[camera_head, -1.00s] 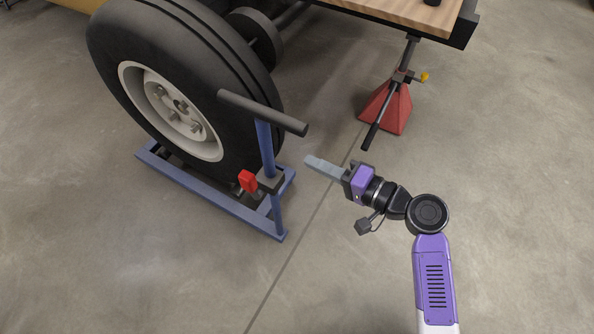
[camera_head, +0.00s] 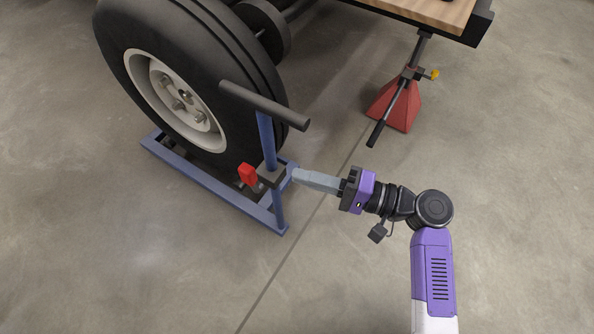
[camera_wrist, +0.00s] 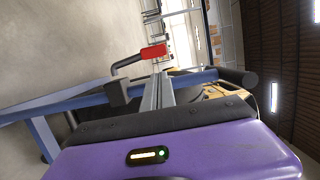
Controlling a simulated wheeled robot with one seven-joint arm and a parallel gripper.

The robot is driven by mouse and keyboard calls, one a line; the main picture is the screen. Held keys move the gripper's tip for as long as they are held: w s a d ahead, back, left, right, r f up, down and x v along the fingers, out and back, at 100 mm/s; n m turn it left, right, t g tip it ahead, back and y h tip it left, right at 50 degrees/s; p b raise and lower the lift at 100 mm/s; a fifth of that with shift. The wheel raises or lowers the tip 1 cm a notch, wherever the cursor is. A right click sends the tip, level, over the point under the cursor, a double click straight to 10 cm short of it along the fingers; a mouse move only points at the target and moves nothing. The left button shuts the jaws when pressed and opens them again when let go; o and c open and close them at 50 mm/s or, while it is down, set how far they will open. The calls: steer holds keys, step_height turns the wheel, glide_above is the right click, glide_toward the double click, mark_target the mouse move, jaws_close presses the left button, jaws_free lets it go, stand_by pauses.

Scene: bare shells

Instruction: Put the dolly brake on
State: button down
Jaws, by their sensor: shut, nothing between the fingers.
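The blue dolly frame (camera_head: 212,186) lies on the floor around the foot of a large black tyre (camera_head: 200,80). Its blue post (camera_head: 266,140) carries a dark crossbar handle (camera_head: 264,105). A red brake lever (camera_head: 248,174) sticks out from a dark block (camera_head: 270,178) low on the post. My gripper (camera_head: 296,176) is shut and empty, its tips close to the right side of the block. In the wrist view the red lever (camera_wrist: 153,51) shows just beyond my grey fingers (camera_wrist: 158,92). I cannot tell whether the fingertips touch the block.
A red axle stand (camera_head: 398,105) with a dark lever and yellow knob stands at the upper right. A wood-topped platform (camera_head: 440,10) is above it. The concrete floor (camera_head: 330,270) in front is clear.

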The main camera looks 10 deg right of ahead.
mark_target(253, 179)
steer(key=b+x, duration=0.1)
steer(key=x, duration=0.7)
steer(key=shift+a, duration=0.1)
steer(key=shift+s+a, duration=0.1)
steer(key=s+a+n, duration=0.1)
steer(key=s+n, duration=0.1)
steer(key=n, duration=0.1)
steer(key=shift+s+a+f+h+b, duration=0.2)
steer(key=shift+a+f+h+b, duration=0.1)
steer(key=shift+a+b, duration=0.1)
steer(key=s+a+f+n+h+b, duration=0.2)
steer(key=s+a+f+n+b, duration=0.2)
steer(key=n, duration=0.4)
steer(key=shift+s+f+t+h+b, duration=0.4)
steer(key=shift+s+f+b, duration=0.15)
steer(key=shift+f, duration=0.15)
